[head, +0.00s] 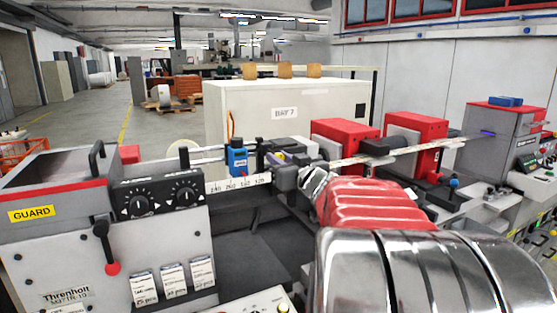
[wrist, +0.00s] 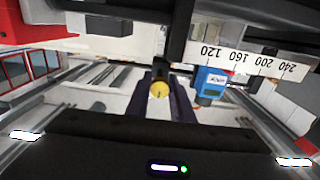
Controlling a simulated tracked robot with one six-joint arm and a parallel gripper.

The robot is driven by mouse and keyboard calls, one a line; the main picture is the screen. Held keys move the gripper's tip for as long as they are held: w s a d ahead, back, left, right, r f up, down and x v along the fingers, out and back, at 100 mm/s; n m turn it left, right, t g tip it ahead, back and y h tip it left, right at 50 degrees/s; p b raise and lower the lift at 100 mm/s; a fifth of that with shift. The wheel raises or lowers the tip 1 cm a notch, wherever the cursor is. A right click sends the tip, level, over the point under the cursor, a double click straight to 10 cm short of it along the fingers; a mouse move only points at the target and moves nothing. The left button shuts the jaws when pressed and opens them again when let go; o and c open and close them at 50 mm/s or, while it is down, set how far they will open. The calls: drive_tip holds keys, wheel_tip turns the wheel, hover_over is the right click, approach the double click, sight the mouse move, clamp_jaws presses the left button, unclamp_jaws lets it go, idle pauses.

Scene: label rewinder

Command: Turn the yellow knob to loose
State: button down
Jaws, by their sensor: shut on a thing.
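The yellow knob (wrist: 159,90) shows in the middle of the wrist view, as a small round yellow face with a dark mark on it. My gripper (wrist: 163,96) has its dark fingers on either side of the knob and is shut on it. In the head view my arm reaches forward to the machine's rail, with its end (head: 314,182) by the dark blocks right of the scale. The knob is hidden there. I cannot read any loose or tight marking.
A blue block (head: 237,158) sits on the rail close left of my gripper, above the white number scale (head: 240,184). Red-topped housings (head: 345,135) stand behind right. A red-ended lever (head: 112,268) and black dials (head: 138,204) are on the left panel.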

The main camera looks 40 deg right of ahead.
drive_tip(key=shift+n, duration=0.4)
drive_tip(key=n, duration=0.4)
drive_tip(key=shift+r, duration=0.1)
drive_tip(key=n, duration=0.4)
drive_tip(key=shift+w+a+n, duration=0.1)
drive_tip(key=shift+n, duration=0.2)
drive_tip(key=n, duration=0.4)
drive_tip(key=shift+n, duration=0.3)
drive_tip(key=n, duration=0.4)
drive_tip(key=c, duration=1.6)
unclamp_jaws()
drive_tip(key=shift+o, duration=0.3)
